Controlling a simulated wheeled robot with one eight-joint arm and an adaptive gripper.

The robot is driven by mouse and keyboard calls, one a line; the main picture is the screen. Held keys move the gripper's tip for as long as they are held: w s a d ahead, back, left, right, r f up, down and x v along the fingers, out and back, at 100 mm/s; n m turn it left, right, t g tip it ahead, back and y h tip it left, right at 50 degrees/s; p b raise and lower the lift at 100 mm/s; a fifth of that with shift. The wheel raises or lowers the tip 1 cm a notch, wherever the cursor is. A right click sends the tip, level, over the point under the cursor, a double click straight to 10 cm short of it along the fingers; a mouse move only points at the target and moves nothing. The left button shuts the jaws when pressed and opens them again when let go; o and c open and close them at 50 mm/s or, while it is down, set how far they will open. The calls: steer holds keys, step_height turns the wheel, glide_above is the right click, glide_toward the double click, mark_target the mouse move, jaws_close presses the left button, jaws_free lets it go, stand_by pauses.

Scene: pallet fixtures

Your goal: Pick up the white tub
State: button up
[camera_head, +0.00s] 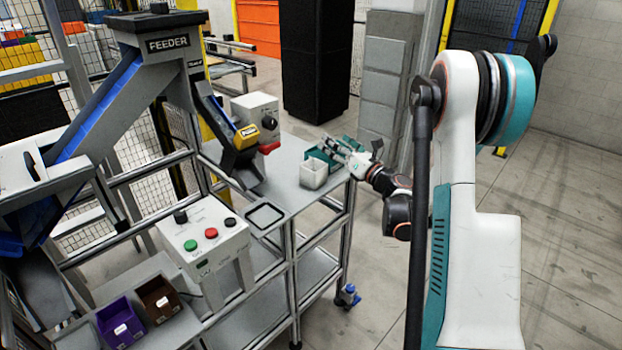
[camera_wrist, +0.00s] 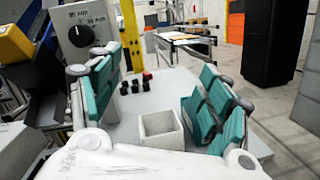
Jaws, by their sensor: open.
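The white tub (camera_head: 314,173) is a small open-topped square container standing upright near the right end of the grey table. My gripper (camera_head: 333,150) is open and empty, close beside and above the tub in the head view. The tub's lower part is partly hidden by my gripper's body in the wrist view. No contact with the tub is visible.
A grey box with a knob (camera_head: 256,121) and the feeder chute (camera_head: 240,153) stand left of the tub. A square black-rimmed frame (camera_head: 265,217) lies nearer on the table (camera_head: 285,190). A control box with buttons (camera_head: 205,240), a purple bin (camera_head: 121,324) and a brown bin (camera_head: 158,300) are at front left.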

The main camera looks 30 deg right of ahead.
mark_target(322, 175)
steer(key=s+d+f+n+g+y, duration=0.1)
steer(key=s+f+n+y, duration=0.15)
steer(key=f, duration=0.45)
steer(key=s+d+f+n+g+y, duration=0.1)
steer(key=s+f+n+g, duration=0.1)
steer(key=f+n, duration=0.35)
steer(key=shift+m+h, duration=0.25)
steer(key=shift+m, duration=0.65)
steer(key=x, duration=0.2)
steer(key=b+x, duration=0.1)
steer(key=x, duration=0.2)
steer(key=f+b+x, duration=0.1)
steer(key=x, duration=0.2)
steer(key=shift+s+a, duration=0.1)
steer(key=shift+r+b+x, duration=0.25)
steer(key=shift+b+x, duration=0.4)
steer(key=shift+x, duration=0.9)
steer(key=shift+r+b+x, duration=0.2)
steer(key=shift+b+x, duration=0.45)
steer(key=shift+x, duration=0.85)
steer(key=c, duration=0.8)
